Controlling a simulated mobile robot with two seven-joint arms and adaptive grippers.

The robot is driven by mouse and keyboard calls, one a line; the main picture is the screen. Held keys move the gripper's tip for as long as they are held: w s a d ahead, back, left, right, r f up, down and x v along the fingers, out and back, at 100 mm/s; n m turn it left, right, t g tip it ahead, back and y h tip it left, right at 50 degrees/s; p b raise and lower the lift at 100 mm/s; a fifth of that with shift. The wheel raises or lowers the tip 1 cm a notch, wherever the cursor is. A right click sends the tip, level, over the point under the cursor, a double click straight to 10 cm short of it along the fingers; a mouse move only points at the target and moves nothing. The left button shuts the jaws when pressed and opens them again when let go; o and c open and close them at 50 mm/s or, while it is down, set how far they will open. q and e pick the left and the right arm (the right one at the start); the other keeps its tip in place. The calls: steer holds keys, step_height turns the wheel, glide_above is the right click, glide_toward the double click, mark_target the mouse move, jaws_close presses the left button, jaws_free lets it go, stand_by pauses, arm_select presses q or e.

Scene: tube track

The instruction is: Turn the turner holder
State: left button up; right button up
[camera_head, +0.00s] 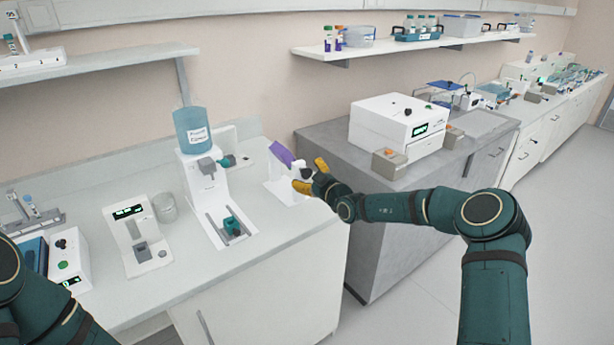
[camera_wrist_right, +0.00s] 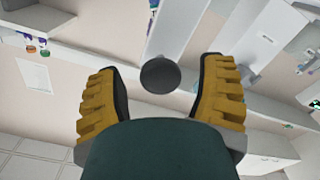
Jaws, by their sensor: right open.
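The turner is a small white device with a purple holder (camera_head: 283,153) tilted on it, at the right end of the white bench. Its pale base (camera_head: 284,190) stands on the bench top. My right gripper (camera_head: 311,176) is beside the device, its yellow fingers spread and partly covering it. In the right wrist view, a dark round knob (camera_wrist_right: 160,75) shows between the open fingers, with a gap on each side. The gripper covers the knob's surroundings in the head view. My left arm is at the lower left; its gripper is out of view.
A white dispenser with a blue bottle (camera_head: 194,130) stands left of the turner, with a small white meter (camera_head: 136,235) and a beaker (camera_head: 164,208) farther left. A grey bench (camera_head: 330,150) with a white box instrument (camera_head: 398,122) stands to the right. The bench front has some bare surface.

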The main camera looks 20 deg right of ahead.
steer(key=shift+w+a, duration=0.1)
steer(key=shift+w, duration=0.2)
jaws_close()
